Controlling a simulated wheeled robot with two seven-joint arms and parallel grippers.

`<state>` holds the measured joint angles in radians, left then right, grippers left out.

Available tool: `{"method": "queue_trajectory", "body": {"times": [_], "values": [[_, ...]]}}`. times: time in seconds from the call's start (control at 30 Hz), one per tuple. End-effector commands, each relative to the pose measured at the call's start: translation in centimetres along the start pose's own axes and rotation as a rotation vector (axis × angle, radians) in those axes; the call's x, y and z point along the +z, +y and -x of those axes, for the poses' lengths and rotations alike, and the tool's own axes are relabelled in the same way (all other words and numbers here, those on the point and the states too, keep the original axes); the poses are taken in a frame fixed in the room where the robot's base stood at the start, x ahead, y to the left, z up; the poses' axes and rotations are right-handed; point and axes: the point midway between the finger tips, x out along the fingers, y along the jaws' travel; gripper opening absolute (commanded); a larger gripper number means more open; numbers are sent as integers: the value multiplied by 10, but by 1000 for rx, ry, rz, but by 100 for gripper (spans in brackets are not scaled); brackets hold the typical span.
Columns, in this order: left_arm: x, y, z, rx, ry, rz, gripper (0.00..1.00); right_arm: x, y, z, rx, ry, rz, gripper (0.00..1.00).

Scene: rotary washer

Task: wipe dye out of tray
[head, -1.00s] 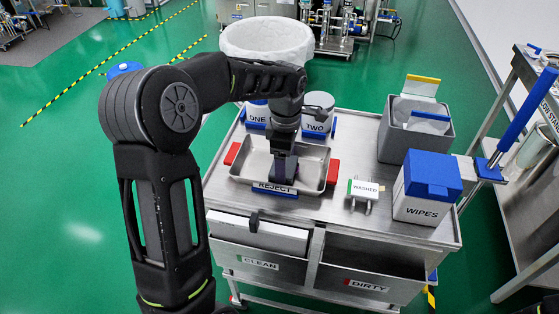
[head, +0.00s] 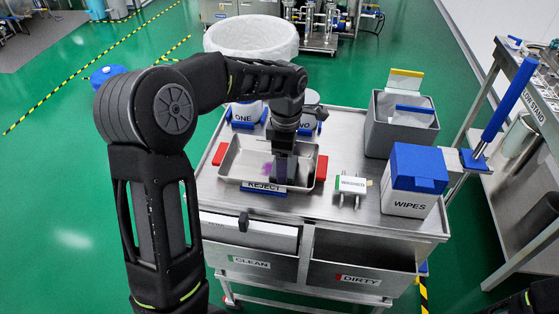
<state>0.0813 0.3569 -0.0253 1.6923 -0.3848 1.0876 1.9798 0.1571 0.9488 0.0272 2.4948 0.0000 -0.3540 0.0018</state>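The metal tray (head: 232,164) sits on the cart top with red handles at both ends and a REJECT label at its front. A purple dye smear (head: 267,168) shows on the tray floor, left of my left gripper. My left gripper (head: 283,183) points down into the tray, right of its middle. Its fingertips are dark and low in the tray; I cannot tell what, if anything, is between them. The arm hides part of the tray.
The WIPES box (head: 411,203) and grey bin (head: 379,137) stand on the cart's right. The WASHED holder (head: 350,185) is right of the tray. Tubs ONE (head: 243,117) and TWO (head: 304,125) stand behind. CLEAN (head: 250,263) and DIRTY (head: 358,280) bins hang in front.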

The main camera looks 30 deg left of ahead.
Motion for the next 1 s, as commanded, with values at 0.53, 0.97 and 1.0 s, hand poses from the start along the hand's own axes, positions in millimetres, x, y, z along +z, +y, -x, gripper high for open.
{"method": "queue_trajectory", "body": {"times": [0.53,0.97,1.0], "values": [[-11,1,-1,1,2,4,44,0,0,-1,0,0,0,0],[-28,0,-3,0,4,3,44,0,1,-2,0,0,0,0],[-28,0,-3,-1,4,3,44,0,1,-2,0,0,0,0]]}}
